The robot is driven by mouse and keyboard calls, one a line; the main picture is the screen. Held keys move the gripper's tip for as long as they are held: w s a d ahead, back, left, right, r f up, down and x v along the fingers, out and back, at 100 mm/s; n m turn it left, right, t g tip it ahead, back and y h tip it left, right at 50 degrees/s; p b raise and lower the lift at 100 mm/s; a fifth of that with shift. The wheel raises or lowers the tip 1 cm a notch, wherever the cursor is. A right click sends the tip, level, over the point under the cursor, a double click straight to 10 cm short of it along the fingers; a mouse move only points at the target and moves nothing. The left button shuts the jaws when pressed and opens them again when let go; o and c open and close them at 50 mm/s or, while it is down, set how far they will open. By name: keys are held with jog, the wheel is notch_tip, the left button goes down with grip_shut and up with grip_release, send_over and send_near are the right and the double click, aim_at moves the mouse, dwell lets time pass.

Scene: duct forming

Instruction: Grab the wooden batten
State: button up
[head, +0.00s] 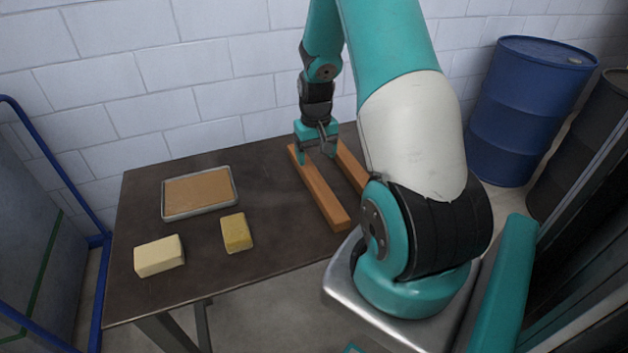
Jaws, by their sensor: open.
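Two orange-brown wooden battens lie on the dark table (270,252), both running from the back towards the front right. The left batten (325,199) shows most of its length. The right batten (351,168) is partly hidden behind my arm. My gripper (316,155) is open, pointing down at the far part of the left batten. One finger shows at that batten's left side and the other towards its right. I cannot tell whether either finger touches the wood.
A metal tray (165,214) holding a flat brown slab lies at the table's back left. A cream block (159,256) and a yellow block (237,233) lie in front of it. A white block wall stands behind. A blue drum (522,110) and a dark drum (590,145) stand at right.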

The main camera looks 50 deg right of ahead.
aim_at(314, 177)
jog(key=shift+w+a+f+p, duration=0.1)
jog(key=shift+f+p, duration=0.25)
jog(key=shift+f, duration=1.65)
jog(key=shift+w+a+f+p, duration=0.1)
jog(key=shift+f+p, duration=0.25)
jog(key=shift+f, duration=1.65)
jog(key=c, duration=1.1)
jog(key=shift+r, duration=0.1)
